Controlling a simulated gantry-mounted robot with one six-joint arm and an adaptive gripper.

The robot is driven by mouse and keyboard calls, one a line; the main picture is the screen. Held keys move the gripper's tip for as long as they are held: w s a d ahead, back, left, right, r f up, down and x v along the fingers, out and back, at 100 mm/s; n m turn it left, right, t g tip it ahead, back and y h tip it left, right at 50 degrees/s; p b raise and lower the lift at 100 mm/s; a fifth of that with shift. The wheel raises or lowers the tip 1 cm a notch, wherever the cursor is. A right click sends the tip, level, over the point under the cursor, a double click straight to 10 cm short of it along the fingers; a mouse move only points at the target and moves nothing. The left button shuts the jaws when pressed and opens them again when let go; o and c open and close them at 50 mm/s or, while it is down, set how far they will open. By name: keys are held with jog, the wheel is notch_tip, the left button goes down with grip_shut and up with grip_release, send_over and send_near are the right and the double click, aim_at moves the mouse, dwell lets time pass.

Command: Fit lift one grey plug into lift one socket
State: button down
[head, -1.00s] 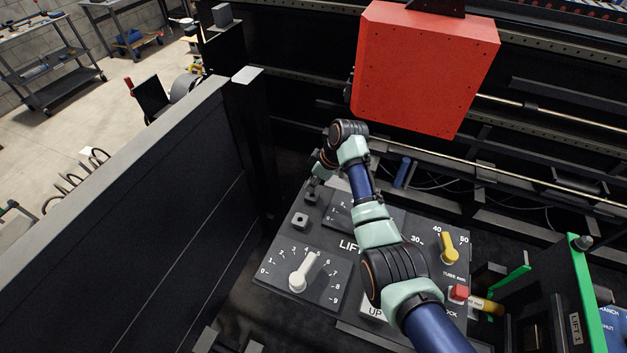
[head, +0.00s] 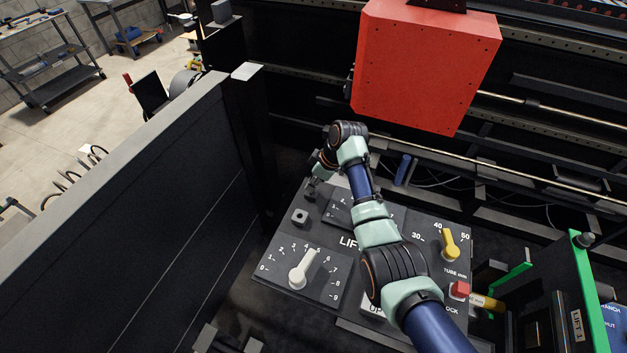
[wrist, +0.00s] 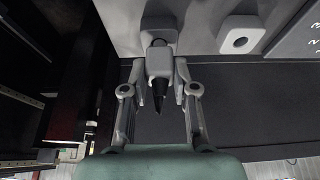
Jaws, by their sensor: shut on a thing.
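My gripper (wrist: 161,72) is shut on a grey plug (wrist: 160,62) with a black tapered tail pointing back toward the wrist. In the wrist view the plug is in front of a grey socket block (wrist: 158,22), lined up with it; I cannot tell whether it is inside or just against it. In the head view my gripper (head: 312,188) is at the far left corner of the lift panel and hides most of that socket. A second grey socket block (wrist: 240,38) with an open round hole stands beside it; it also shows in the head view (head: 300,216).
The dark panel carries a white-handled dial (head: 303,270), a yellow knob (head: 449,244) and a red-ended lock handle (head: 461,290). A large red box (head: 425,65) hangs behind my arm. A tall dark wall (head: 150,190) stands left of the panel.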

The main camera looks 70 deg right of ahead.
jog(key=shift+f+b, duration=0.3)
jog(key=shift+f, duration=0.35)
jog(key=c, duration=0.8)
grip_release()
jog(key=shift+r, duration=0.15)
jog(key=v, duration=1.1)
jog(key=shift+s+r, duration=0.15)
jog(key=shift+r, duration=0.25)
